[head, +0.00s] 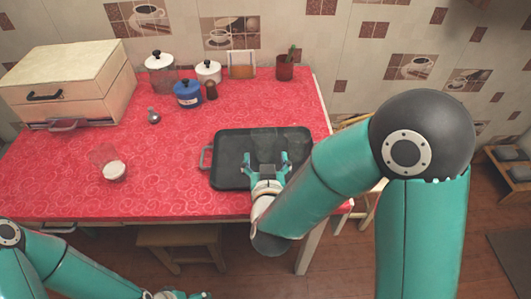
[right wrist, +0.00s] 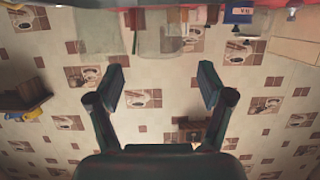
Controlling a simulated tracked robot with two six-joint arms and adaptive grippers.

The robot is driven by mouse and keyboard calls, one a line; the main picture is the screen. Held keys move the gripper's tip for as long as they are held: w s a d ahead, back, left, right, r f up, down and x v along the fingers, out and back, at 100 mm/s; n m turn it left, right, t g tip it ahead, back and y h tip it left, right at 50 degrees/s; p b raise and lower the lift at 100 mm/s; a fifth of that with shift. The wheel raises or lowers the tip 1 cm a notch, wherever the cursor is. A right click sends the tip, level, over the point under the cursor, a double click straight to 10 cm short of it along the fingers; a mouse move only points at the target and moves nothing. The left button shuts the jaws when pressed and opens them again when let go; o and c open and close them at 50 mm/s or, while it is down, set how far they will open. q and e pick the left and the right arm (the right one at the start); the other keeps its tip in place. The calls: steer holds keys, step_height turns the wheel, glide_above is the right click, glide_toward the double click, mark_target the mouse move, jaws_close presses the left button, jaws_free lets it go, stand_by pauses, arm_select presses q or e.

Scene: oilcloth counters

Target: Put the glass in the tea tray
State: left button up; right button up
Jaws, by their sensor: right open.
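The black tea tray (head: 228,178) lies on the right part of the red counter. My right gripper (head: 267,158) is over its front half, fingers spread with nothing between them. A faint clear shape, probably a glass, shows within the tray just beyond the fingertips; its outline is hard to make out. In the right wrist view a pale see-through shape (right wrist: 160,38) stands ahead of the open fingers (right wrist: 163,85). A clear vessel with white in its bottom (head: 113,171) is on the counter's left part. My left gripper (head: 183,295) is cut off at the bottom edge.
A cream box (head: 68,88) stands at the back left. A white-lidded jar (head: 160,72), a blue jar (head: 187,94), a white jar (head: 208,71), a napkin holder (head: 241,65) and a potted plant (head: 285,69) line the back. The counter between vessel and tray is clear.

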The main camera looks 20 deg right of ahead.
steer(key=shift+s+a+f+b, duration=0.1)
steer(key=shift+s+a+b, duration=0.1)
steer(key=shift+s+b, duration=0.45)
arm_select(q)
step_height(320, 180, down, 3)
arm_select(e)
steer(key=shift+s+r, duration=0.2)
steer(key=shift+s, duration=0.15)
